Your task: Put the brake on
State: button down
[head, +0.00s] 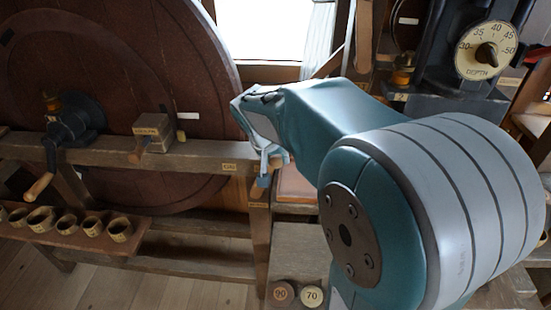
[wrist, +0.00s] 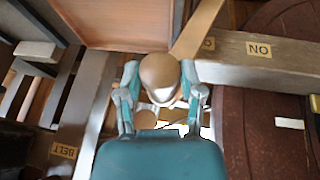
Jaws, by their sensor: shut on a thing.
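My gripper (head: 264,168) is at the right end of the wooden beam in front of the big wheel. In the wrist view, my gripper (wrist: 160,88) is shut on a round wooden knob (wrist: 159,70), one finger on each side. A flat wooden lever (wrist: 197,28) runs from the knob up and right to the beam (wrist: 230,68). It partly covers one label there. A yellow label (wrist: 258,49), upside down in this view and reading ON, is further right along the beam, apart from the lever. My gripper hides most of the lever in the head view.
The big dark-red wheel (head: 120,60) stands behind the beam. A crank (head: 62,135) and a labelled wooden block (head: 152,132) are further left. A depth dial (head: 486,50) is at upper right. Two round weights, 90 (head: 281,293) and 70 (head: 312,295), sit below.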

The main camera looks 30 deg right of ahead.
jog(key=shift+w+a+r+g, duration=0.1)
jog(key=shift+w+a+g, duration=0.25)
jog(key=shift+a, duration=0.25)
jog(key=w+a+n+g+h, duration=0.1)
jog(key=w+a+h, duration=0.3)
jog(key=a, duration=0.5)
jog(key=shift+w+g+h, duration=0.3)
jog(key=shift+w+g, duration=0.35)
jog(key=shift+w, duration=0.35)
jog(key=shift+c, duration=1.3)
grip_release()
jog(key=shift+f, duration=0.2)
jog(key=shift+o, duration=0.2)
jog(key=shift+w+a, duration=0.1)
jog(key=shift+w, duration=0.05)
jog(key=shift+a+r, duration=0.1)
jog(key=shift+a, duration=0.05)
jog(key=shift+r, duration=0.1)
